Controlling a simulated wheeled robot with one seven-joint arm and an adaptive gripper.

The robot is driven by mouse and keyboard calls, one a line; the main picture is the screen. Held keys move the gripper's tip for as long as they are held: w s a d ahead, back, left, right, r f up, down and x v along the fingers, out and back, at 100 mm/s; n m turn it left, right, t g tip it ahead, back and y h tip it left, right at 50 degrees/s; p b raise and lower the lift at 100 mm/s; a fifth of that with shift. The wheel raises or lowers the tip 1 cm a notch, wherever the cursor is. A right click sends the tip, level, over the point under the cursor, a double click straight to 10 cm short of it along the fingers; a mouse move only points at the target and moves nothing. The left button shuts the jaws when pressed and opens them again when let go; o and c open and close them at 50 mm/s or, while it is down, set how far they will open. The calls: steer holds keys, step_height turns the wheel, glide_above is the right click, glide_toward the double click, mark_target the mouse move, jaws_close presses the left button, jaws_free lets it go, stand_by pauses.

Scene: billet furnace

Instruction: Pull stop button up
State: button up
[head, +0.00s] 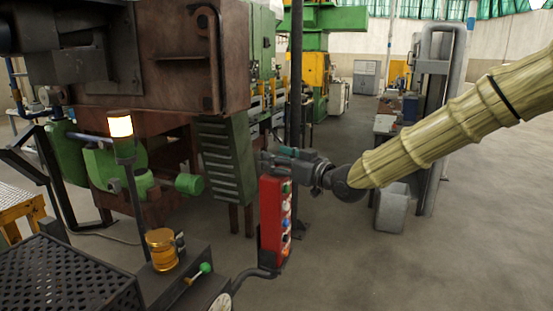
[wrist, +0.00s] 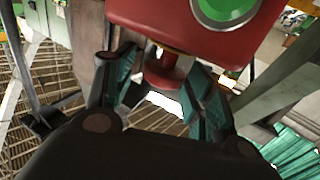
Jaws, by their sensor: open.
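The red control box (head: 270,225) stands upright in the head view, with a column of coloured buttons on its face. My gripper (head: 268,160) is level with the top of the box, reaching in from the right. In the wrist view the stop button (wrist: 164,76) is a red mushroom knob with a yellowish ring at its base, on the end of the red box (wrist: 170,15). My gripper (wrist: 167,75) is open there, with its teal-padded fingers on both sides of the knob. Whether the pads touch it is unclear. The knob is hidden in the head view.
A green button (wrist: 226,8) is on the box face close to the fingers. A dark vertical post (head: 295,90) stands behind the box. A lit lamp (head: 121,127) and a dark console (head: 190,285) are to the left. Open floor lies at the right.

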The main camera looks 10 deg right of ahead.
steer(key=v, duration=1.1)
steer(key=shift+d, duration=0.2)
steer(key=shift+s, duration=0.1)
